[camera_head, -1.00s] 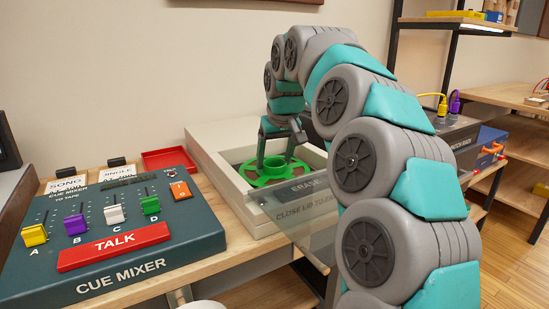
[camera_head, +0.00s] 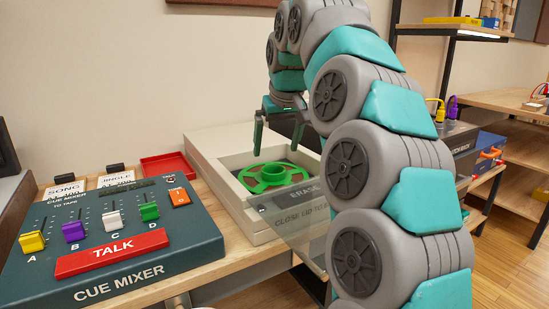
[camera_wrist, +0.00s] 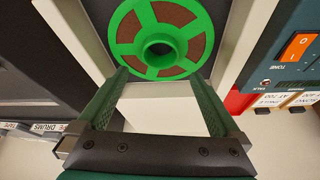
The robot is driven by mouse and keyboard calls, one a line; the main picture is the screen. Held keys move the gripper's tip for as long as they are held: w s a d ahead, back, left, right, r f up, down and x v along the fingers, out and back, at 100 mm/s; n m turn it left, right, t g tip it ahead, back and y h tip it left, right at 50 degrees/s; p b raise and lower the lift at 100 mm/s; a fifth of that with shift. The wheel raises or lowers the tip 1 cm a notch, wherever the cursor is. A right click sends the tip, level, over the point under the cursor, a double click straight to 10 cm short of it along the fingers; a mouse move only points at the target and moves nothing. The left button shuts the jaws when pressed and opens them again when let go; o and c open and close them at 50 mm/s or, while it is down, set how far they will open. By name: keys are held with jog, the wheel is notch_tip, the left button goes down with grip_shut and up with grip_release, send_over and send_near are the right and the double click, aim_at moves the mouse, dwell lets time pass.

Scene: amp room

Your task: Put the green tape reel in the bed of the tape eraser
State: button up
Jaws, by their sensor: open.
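The green tape reel (camera_head: 272,177) lies flat in the recessed bed of the tape eraser (camera_head: 238,214), a cream box on the bench. In the wrist view the reel (camera_wrist: 160,67) shows its spokes, raised hub and brown tape, with the dark bed floor around it. My gripper (camera_head: 278,155) is open and empty, its two fingers above the reel and apart from it. In the wrist view the fingertips (camera_wrist: 163,80) frame the near rim of the reel. The eraser's clear lid (camera_head: 305,225), marked ERASE, hangs open at its front side; my arm hides part of it.
A cue mixer (camera_head: 110,240) with coloured sliders stands left of the eraser. A red tray (camera_head: 168,167) sits behind it. To the right are a dark patch rack (camera_head: 458,140), a blue box (camera_head: 488,150) and shelves.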

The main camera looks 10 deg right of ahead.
jog(key=shift+v, duration=2.8)
